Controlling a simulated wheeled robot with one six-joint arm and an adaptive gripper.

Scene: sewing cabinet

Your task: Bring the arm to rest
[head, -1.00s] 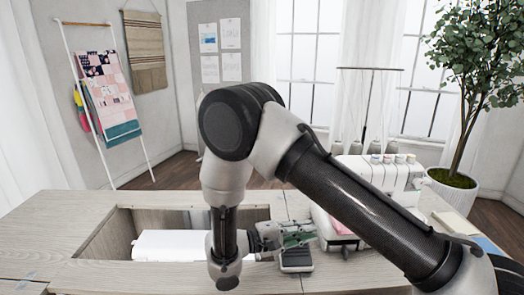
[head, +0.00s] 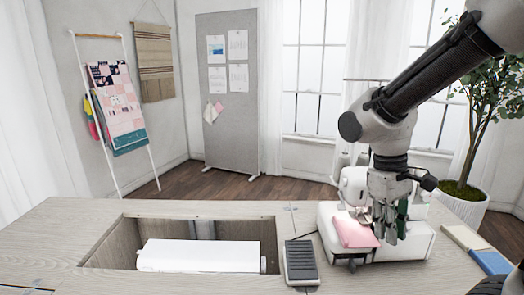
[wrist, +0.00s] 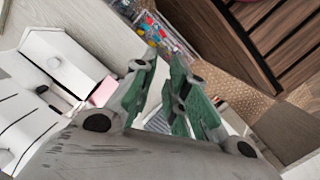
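My arm reaches in from the upper right in the head view, bent at the elbow. My gripper (head: 389,232) hangs pointing down, in front of the white machine (head: 415,248) at the right of the cabinet top. I cannot tell whether it touches the machine. In the wrist view the two green-padded fingers (wrist: 158,90) stand apart with nothing between them. A pink cloth (head: 353,230) lies on the machine, just left of the fingers. A black foot pedal (head: 301,262) lies on the cabinet top (head: 60,225), left of the machine and clear of my gripper.
A recess in the cabinet holds a long white object (head: 198,255). Books (head: 466,238) lie at the right edge. A potted plant (head: 462,195) stands behind right. A pinboard (head: 232,135) and a ladder rack (head: 152,165) stand at the back. The wrist view shows a bin of colourful items (wrist: 160,30).

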